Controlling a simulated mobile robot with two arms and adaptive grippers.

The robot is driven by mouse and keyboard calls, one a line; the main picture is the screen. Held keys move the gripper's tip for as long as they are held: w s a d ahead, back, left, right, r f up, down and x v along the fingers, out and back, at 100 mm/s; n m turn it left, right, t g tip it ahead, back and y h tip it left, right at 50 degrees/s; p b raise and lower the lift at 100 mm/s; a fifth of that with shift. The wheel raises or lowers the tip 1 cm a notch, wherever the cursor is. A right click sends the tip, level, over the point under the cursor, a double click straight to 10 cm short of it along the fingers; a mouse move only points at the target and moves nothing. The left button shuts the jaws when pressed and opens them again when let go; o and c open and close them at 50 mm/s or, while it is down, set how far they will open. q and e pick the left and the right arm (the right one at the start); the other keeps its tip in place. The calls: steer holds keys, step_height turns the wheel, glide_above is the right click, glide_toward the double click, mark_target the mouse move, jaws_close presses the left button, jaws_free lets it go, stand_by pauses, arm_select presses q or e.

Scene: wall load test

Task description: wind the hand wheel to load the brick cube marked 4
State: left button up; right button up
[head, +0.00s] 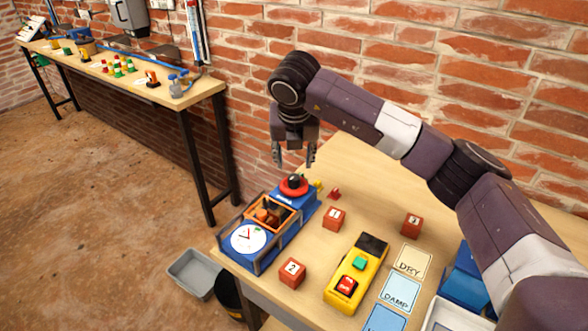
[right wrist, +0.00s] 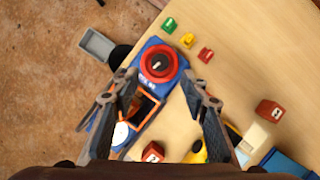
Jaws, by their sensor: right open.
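The blue load tester (head: 307,213) stands at the bench's left end. Its red hand wheel (head: 293,186) has a black knob on top; the wheel also shows in the right wrist view (right wrist: 158,63). A white dial (head: 248,240) with a red pointer is at its near end. Between them is an orange-framed chamber (head: 282,201) with a reddish-brown block (head: 264,215) inside; no mark on it is readable. My right gripper (head: 294,160) is open and empty, pointing down above the wheel. In the right wrist view its fingers lie either side of the wheel's near part. My left gripper is out of view.
Cubes marked 1 (head: 334,218), 2 (head: 292,272) and 3 (head: 411,224) stand on the bench. A yellow device (head: 369,272) lies between them, beside cards (head: 411,262) reading DRY and DAMP. A grey bin (head: 190,272) is below the left edge. A brick wall stands behind.

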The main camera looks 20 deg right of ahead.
steer(key=v, duration=0.3)
steer(key=shift+s+r, duration=0.15)
steer(key=shift+r, duration=0.15)
